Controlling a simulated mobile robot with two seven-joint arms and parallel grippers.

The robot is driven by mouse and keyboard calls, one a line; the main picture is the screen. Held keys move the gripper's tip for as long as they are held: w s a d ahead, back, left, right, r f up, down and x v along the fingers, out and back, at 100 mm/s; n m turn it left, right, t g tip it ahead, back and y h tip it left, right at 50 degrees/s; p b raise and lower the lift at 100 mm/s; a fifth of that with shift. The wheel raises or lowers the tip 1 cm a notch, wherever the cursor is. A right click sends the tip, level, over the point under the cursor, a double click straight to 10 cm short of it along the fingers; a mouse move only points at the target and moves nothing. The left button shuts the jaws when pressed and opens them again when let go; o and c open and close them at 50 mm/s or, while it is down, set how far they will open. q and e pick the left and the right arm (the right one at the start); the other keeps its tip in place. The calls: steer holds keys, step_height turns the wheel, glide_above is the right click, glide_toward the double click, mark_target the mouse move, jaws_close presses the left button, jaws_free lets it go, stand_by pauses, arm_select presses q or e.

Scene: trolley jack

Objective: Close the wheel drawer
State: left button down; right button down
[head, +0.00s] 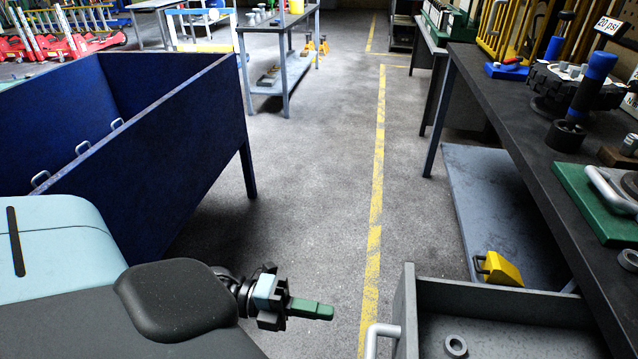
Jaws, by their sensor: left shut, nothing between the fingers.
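The wheel drawer (406,312) is a grey metal drawer at the bottom right, standing open beside the dark workbench. Its pale bar handle (381,334) is on its left face. A small grey ring-shaped part (456,346) lies inside. The lower part of the drawer is cut off by the picture edge. My left gripper (318,309) is shut and empty, its green fingers pointing right. It is to the left of the drawer handle and apart from it in the picture. My right gripper is not in view.
The dark workbench (500,125) on the right carries tools and a green plate (590,200). A yellow block (500,268) sits on its grey lower shelf (480,190). A blue bin (180,150) stands at left. The floor between is clear, with a yellow line (376,180).

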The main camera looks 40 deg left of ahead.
arm_select(q)
steer(key=p, duration=0.1)
glide_toward(398, 324)
steer(key=x, duration=0.5)
steer(key=shift+r, duration=0.15)
steer(key=shift+p+x, duration=0.3)
steer(key=shift+x, duration=0.65)
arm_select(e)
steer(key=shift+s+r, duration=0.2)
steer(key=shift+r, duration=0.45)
